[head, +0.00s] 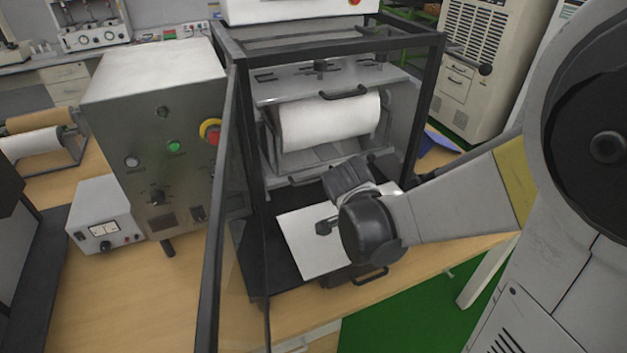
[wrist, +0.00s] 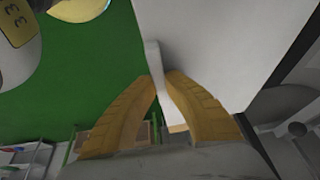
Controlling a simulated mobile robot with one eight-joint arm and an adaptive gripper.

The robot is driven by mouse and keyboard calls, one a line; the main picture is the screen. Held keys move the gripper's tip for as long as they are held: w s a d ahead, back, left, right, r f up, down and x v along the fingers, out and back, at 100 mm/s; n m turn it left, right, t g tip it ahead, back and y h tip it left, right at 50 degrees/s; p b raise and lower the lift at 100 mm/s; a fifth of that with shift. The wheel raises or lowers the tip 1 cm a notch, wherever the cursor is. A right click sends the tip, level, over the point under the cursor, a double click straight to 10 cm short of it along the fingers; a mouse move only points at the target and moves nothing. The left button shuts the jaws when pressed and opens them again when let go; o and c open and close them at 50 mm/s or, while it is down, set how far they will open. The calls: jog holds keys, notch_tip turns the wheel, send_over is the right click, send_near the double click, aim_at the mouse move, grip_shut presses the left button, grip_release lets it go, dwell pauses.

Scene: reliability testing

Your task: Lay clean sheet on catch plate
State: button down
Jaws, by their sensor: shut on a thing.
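The white sheet (head: 303,250) is low at the front of the open black-framed machine, tilted in the head view and partly covered by my dark wrist. In the wrist view the sheet (wrist: 215,45) is a broad pale surface reaching up and right. My gripper (wrist: 160,82) has two yellow ribbed fingers shut on a thin white edge of the sheet. In the head view the fingers are hidden behind my wrist. A dark surface (head: 262,262) lies under and left of the sheet; I cannot tell whether it is the catch plate or whether the sheet touches it.
The black frame (head: 252,140) surrounds the opening, with a clear door (head: 226,230) swung out at left. A white roll (head: 328,120) sits behind the sheet. A black handle (head: 370,276) juts out below. A grey control box (head: 150,120) stands left. Green floor lies in front.

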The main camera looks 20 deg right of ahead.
jog(key=w+f+b, duration=0.1)
jog(key=w, duration=0.1)
jog(key=w+d+f, duration=0.1)
jog(key=w+f, duration=0.1)
jog(key=w, duration=0.1)
jog(key=w+f+b, duration=0.1)
jog(key=w+f, duration=0.1)
jog(key=shift+w+d+b, duration=0.25)
jog(key=shift+d+b, duration=0.05)
jog(key=shift+d, duration=0.05)
jog(key=shift+w+f+b, duration=0.1)
jog(key=shift+f+b, duration=0.95)
jog(key=shift+f, duration=0.9)
jog(key=shift+f, duration=0.1)
jog(key=c, duration=1.6)
grip_release()
jog(key=shift+o, duration=0.2)
